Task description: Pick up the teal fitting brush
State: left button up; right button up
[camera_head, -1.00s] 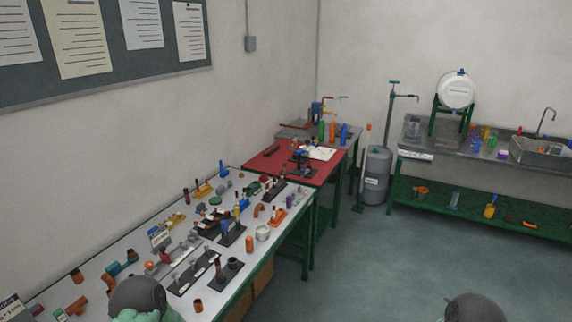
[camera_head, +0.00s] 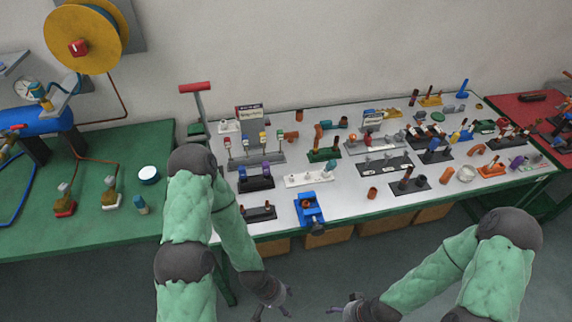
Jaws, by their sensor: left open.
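A grey rack (camera_head: 258,160) on the white workbench, toward its left end, holds several small upright tools with coloured tops. My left gripper (camera_head: 276,306) is open and empty, low in front of the bench's front edge and well short of the rack. My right gripper (camera_head: 338,309) is also low in front of the bench, to the right of the left one; its fingers are too small to read.
A blue vise (camera_head: 310,208) sits at the bench's front edge. Other holders with fittings crowd the bench. A green table (camera_head: 100,225) with a blue tank (camera_head: 45,122) stands at left, and a red table (camera_head: 520,108) at far right. The floor before the bench is open.

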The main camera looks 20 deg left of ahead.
aim_at(331, 164)
jog(key=u, duration=0.1)
jog(key=i+l, duration=0.15)
jog(key=l, duration=0.15)
jog(key=i+l, duration=0.1)
jog(key=l, duration=0.25)
jog(key=i+l, duration=0.15)
jog(key=l, duration=0.15)
jog(key=i+l, duration=0.1)
jog(key=l, duration=0.2)
